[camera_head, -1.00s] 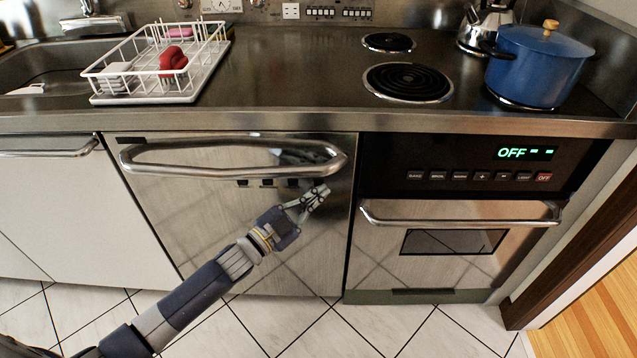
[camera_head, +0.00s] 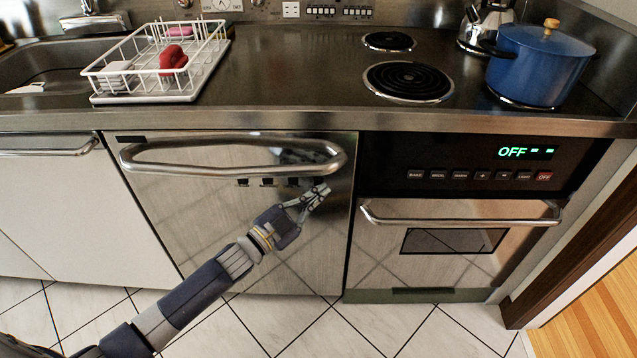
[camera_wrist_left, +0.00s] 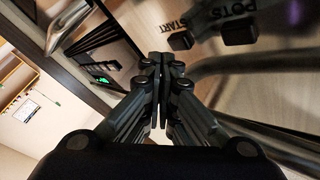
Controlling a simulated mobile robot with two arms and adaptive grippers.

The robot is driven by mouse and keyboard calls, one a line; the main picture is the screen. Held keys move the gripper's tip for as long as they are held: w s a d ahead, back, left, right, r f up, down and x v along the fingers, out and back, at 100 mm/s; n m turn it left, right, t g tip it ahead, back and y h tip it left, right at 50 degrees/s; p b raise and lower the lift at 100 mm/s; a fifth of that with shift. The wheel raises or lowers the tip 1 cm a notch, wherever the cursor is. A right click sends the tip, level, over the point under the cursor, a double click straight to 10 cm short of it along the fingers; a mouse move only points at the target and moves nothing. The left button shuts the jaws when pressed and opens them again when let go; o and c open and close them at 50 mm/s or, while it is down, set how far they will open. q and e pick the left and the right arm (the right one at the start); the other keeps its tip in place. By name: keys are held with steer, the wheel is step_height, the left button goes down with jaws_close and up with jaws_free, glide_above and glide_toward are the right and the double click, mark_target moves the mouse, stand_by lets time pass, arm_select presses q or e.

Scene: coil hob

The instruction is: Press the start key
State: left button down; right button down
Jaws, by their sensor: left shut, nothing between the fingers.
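The start key (camera_wrist_left: 180,40) is a small dark block on the dishwasher front, with the label START beside it in the left wrist view. Another dark key (camera_wrist_left: 238,33), marked POTS, sits to its right there. In the head view, dark keys (camera_head: 267,182) line up under the handle of the dishwasher (camera_head: 230,220). My left gripper (camera_head: 322,190) is shut and empty at the right end of this row. Its fingertips (camera_wrist_left: 162,62) appear just below and left of the start key in the wrist view; I cannot tell whether they touch. My right gripper is not in view.
The dishwasher's bar handle (camera_head: 225,170) juts out just above the gripper. To the right is an oven (camera_head: 450,240) with its own buttons and a display reading OFF. A dish rack (camera_head: 150,97) and a blue pot (camera_head: 540,65) stand on the counter above.

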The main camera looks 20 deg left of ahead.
arm_select(q)
steer(key=shift+w, duration=0.15)
steer(key=shift+w+a, duration=0.15)
steer(key=shift+w, duration=0.1)
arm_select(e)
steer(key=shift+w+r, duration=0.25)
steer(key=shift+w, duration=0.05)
arm_select(q)
steer(key=shift+w, duration=0.15)
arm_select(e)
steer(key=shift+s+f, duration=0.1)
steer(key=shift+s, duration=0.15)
